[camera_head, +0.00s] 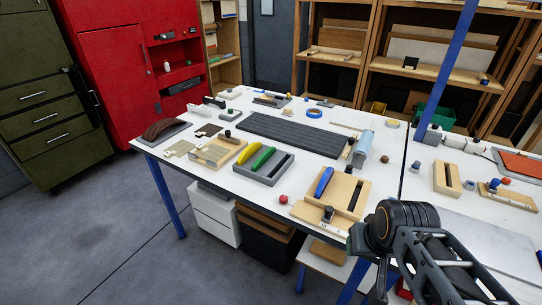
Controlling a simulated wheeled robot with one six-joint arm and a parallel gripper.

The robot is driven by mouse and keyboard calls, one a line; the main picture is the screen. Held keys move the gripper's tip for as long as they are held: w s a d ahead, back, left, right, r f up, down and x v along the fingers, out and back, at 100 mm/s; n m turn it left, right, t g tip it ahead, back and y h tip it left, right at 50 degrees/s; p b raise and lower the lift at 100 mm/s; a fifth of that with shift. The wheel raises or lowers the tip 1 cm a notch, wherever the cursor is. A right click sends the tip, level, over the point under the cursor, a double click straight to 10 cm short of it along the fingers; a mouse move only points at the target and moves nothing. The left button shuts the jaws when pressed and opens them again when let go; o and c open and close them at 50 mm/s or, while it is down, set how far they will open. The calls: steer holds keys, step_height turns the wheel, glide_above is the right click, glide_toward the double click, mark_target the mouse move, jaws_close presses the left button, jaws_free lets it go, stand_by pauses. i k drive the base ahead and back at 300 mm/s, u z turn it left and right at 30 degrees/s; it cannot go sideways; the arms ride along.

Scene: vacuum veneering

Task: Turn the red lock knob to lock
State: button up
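A small round red knob (283,199) sits at the front edge of the white worktable, left of a wooden block with a blue handle (323,182). Another small red knob (506,181) shows at the far right, beside a blue one on a wooden board. I cannot tell from this view which is the lock knob, or how either is turned. My gripper (360,240) is at the lower right, in front of the table, apart from both red knobs. My arm partly hides it, and its fingers are too unclear to tell open from shut.
The worktable (234,194) carries a grey tray (265,166) with yellow and green handles, a dark ribbed mat (292,134) and a light blue roll (362,149). A blue post (447,70) rises at the right. Open floor (110,235) lies at the left.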

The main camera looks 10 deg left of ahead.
mark_target(283, 199)
steer(key=u, duration=0.5)
steer(key=k, duration=0.6)
steer(key=u, duration=1)
steer(key=i, duration=1.35)
steer(key=z, duration=0.85)
